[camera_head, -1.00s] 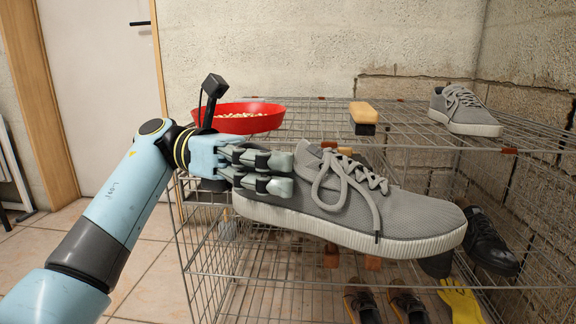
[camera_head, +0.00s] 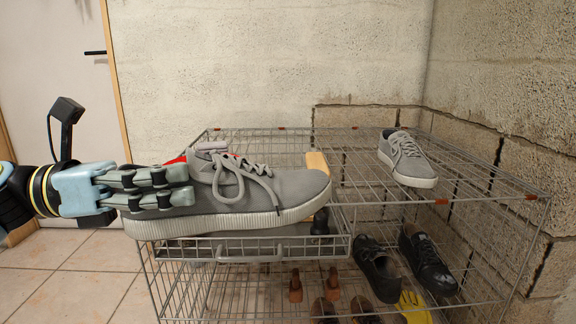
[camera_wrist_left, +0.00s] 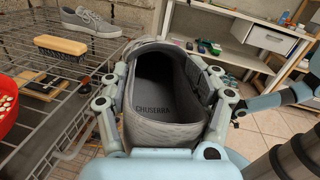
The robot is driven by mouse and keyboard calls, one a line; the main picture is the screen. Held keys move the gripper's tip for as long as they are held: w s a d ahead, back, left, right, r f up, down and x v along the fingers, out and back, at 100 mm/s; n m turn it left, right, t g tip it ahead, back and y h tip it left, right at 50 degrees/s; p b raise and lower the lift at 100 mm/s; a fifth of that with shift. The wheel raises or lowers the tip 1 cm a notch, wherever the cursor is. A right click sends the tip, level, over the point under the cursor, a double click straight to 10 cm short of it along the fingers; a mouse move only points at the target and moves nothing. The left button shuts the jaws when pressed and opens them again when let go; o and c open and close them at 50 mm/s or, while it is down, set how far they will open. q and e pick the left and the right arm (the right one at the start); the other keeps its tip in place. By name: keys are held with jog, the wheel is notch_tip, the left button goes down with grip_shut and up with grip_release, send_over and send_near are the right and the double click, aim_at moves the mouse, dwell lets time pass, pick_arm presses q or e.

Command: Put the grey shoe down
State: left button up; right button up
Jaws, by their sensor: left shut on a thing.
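The grey shoe (camera_head: 262,200) has a white sole and grey laces. It is held level in front of the rack's top, toe to the right, in the head view. My left gripper (camera_head: 190,186) is shut on its heel end. In the left wrist view the fingers flank the shoe's opening (camera_wrist_left: 160,85), and the inside is empty. A second grey shoe (camera_head: 407,158) stands on the top shelf at the right. At the right of the left wrist view, part of my right arm (camera_wrist_left: 285,97) shows; its jaw state is unclear.
The wire rack (camera_head: 470,185) has bare mesh around the second shoe. A wooden brush (camera_head: 318,163) and a red bowl (camera_head: 176,160) are partly hidden behind the held shoe. Black shoes (camera_head: 428,262) and a yellow glove (camera_head: 413,307) are lower down. A wall stands at the right.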

pick_arm(q)
jog(key=s+a+r+n+t+y+p, duration=0.1)
jog(key=s+a+r+n+t+p, duration=0.1)
jog(key=r+p, duration=0.4)
jog(key=s+a+r+n+t+y+p, duration=0.2)
jog(key=a+r+t+p, duration=0.2)
jog(key=r, duration=0.3)
jog(key=shift+a+n+t+p, duration=0.4)
jog(key=shift+a+p, duration=0.1)
jog(key=shift+p, duration=0.35)
pick_arm(e)
jog(key=s+d+g, duration=0.2)
jog(key=s+g, duration=0.1)
jog(key=s, duration=1.4)
jog(key=shift+d+r, duration=0.15)
jog(key=shift+r, duration=0.15)
jog(key=shift+s, duration=0.1)
jog(key=shift+c, duration=0.4)
